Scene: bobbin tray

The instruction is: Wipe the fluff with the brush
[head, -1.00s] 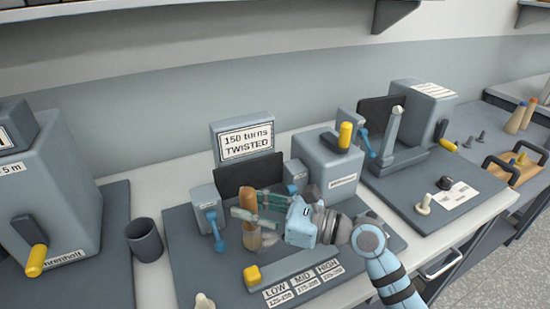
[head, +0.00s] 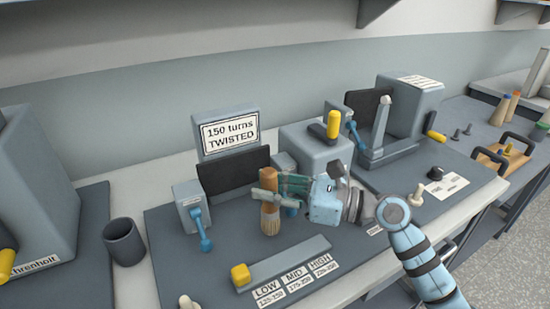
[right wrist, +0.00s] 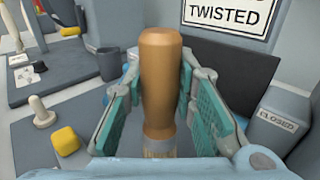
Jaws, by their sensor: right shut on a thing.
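In the right wrist view the handle (right wrist: 160,80) rises between the teal finger pads. I cannot tell whether the bristles touch the base plate. I cannot make out any fluff. My left gripper is not in view.
A sign (head: 229,132) reads "150 turns TWISTED". A blue-handled clamp (head: 193,210) stands left of the brush. A slider bar with a yellow knob (head: 240,275) lies in front. A dark cup (head: 123,242) stands at left. Another tester (head: 408,105) stands at right.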

